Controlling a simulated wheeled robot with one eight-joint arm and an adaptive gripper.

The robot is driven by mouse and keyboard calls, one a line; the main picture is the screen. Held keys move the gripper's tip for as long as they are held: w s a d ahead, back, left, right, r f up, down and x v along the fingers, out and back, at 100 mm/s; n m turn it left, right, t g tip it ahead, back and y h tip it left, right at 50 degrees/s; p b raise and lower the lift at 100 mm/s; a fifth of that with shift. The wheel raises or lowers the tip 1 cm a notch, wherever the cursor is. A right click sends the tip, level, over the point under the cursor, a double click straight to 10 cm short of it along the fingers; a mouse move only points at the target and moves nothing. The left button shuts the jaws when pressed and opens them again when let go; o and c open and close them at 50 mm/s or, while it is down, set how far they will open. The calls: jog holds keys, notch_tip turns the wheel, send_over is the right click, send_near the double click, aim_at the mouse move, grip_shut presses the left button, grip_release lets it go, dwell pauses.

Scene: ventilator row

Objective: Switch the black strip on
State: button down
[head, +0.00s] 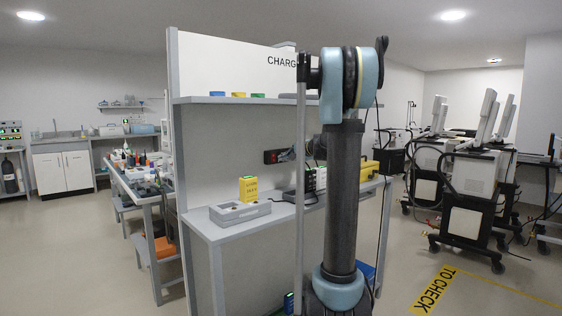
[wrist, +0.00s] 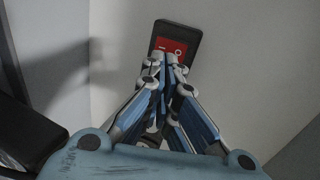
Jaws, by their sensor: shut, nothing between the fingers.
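The black strip (head: 268,156) is fixed to the upright panel above the charging bench, with a small red part facing out. In the wrist view the strip (wrist: 182,29) shows its end with a red rocker switch (wrist: 172,46) marked with a line and a circle. My gripper (wrist: 168,62) is shut and empty, its fingertips at the lower edge of the red switch. The fingers hide the switch's lower part. I cannot tell whether the tips touch it or which way it is pressed. In the head view my arm covers much of the area right of the strip.
Below the strip, the bench (head: 228,229) holds a grey charger dock (head: 240,212) with a yellow pack (head: 248,189). A yellow case (head: 369,168) lies on the bench right of my arm. A shelf (head: 240,100) juts out above. Wheeled ventilators (head: 470,200) stand at right.

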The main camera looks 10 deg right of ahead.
aim_at(273, 158)
jog(key=v, duration=0.9)
jog(key=shift+d+r, duration=0.2)
jog(key=shift+r, duration=0.2)
notch_tip(273, 158, down, 6)
jog(key=s+m+t+y, duration=0.1)
jog(key=s+m+t, duration=0.1)
jog(key=m, duration=1.6)
jog(key=shift+a, duration=0.2)
jog(key=shift+s+f, duration=0.1)
jog(key=x, duration=1.4)
jog(key=shift+a+r, duration=0.15)
jog(key=shift+r, duration=0.1)
